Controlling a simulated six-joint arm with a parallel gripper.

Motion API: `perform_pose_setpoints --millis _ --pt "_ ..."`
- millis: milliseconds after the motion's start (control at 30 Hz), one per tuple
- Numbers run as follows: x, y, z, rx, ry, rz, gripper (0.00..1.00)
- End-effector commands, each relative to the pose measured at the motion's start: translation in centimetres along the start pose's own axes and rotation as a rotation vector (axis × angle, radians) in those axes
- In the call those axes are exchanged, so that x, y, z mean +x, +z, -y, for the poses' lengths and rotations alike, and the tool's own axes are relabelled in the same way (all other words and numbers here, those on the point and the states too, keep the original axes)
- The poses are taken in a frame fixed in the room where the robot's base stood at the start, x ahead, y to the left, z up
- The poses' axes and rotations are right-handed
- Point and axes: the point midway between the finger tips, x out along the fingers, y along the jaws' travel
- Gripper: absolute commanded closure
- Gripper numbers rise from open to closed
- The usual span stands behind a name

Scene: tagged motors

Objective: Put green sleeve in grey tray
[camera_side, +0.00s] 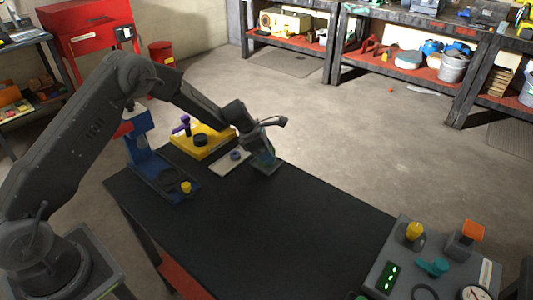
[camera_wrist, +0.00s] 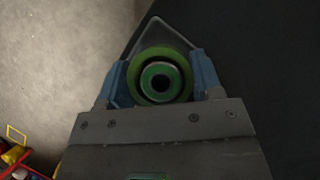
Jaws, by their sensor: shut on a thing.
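My gripper (camera_side: 262,152) is at the far edge of the dark table, pointing down over the small grey tray (camera_side: 272,171). In the wrist view my gripper (camera_wrist: 162,80) has its two blue fingers shut on the sides of the green sleeve (camera_wrist: 160,53), a ring seen end-on with a dark centre. The tray's pale rim (camera_wrist: 153,20) shows past the sleeve. The sleeve is within the tray's outline there, but I cannot tell whether it touches the tray floor. In the side view the gripper hides most of the sleeve.
A pale plate with a blue ring (camera_side: 235,155) lies just left of the tray. A yellow fixture (camera_side: 207,145) and a blue press stand (camera_side: 150,165) are farther left. A grey control box (camera_side: 430,265) is at the front right. The table's middle (camera_side: 270,220) is clear.

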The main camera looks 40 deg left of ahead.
Motion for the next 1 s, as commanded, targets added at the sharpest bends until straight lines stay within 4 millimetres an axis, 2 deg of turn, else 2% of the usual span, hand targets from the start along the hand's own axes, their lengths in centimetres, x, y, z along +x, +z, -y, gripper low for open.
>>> perform_pose_setpoints --millis 467,500,733,1000 --pt "0.83 -0.40 -0.07 0.002 0.002 0.003 0.74" --pt "0.89 -0.49 -0.02 0.002 0.001 0.001 0.38" --pt "0.86 -0.48 -0.01 0.002 0.000 0.001 0.16" --pt "0.72 -0.39 -0.03 0.002 0.001 0.002 0.15"
